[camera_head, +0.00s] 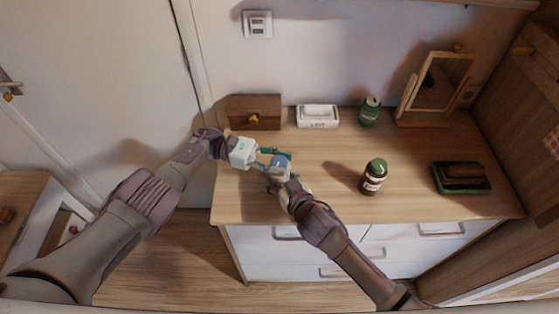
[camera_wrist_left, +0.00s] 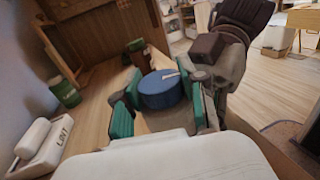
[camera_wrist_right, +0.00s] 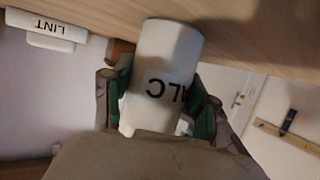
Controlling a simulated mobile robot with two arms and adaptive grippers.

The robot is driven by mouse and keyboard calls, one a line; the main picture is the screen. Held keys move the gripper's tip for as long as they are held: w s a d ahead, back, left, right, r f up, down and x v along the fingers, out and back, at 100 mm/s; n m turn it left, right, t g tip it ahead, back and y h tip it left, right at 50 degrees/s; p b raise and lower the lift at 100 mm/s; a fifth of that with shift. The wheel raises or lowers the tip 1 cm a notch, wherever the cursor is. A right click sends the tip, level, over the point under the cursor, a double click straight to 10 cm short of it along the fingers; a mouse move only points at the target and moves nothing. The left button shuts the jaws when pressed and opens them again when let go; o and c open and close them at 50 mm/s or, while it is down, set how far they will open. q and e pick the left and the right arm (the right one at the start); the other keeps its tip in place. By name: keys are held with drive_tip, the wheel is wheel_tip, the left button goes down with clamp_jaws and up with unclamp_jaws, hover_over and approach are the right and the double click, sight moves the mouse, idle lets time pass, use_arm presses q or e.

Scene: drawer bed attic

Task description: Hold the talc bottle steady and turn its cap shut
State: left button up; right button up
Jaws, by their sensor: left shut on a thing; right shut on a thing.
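The talc bottle (camera_wrist_right: 165,60) is white with dark lettering, and only part of its label shows in the right wrist view. My right gripper (camera_head: 279,174) is shut on its body, with green pads on both sides (camera_wrist_right: 163,103). The blue cap (camera_wrist_left: 160,89) sits on top of the bottle, and it also shows in the head view (camera_head: 280,159). My left gripper (camera_head: 275,154) is shut on the cap, its green pads on either side in the left wrist view (camera_wrist_left: 162,106). The head view mostly hides the bottle's body behind the grippers. The cap's thread is hidden.
On the wooden dresser top (camera_head: 330,180) stand a wooden box (camera_head: 267,108), a white LINT tray (camera_head: 318,123), a green can (camera_head: 369,111) and a mirror (camera_head: 412,105). A brown bottle (camera_head: 372,184) and a brush on a green tray (camera_head: 462,178) are to the right. The front middle is clear.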

sight(279, 161)
use_arm(q)
drive_tip(key=shift+f, duration=0.1)
drive_tip(key=o, duration=1.2)
drive_tip(key=shift+a, duration=0.1)
drive_tip(key=shift+r, duration=0.2)
drive_tip(key=shift+r, duration=4.9)
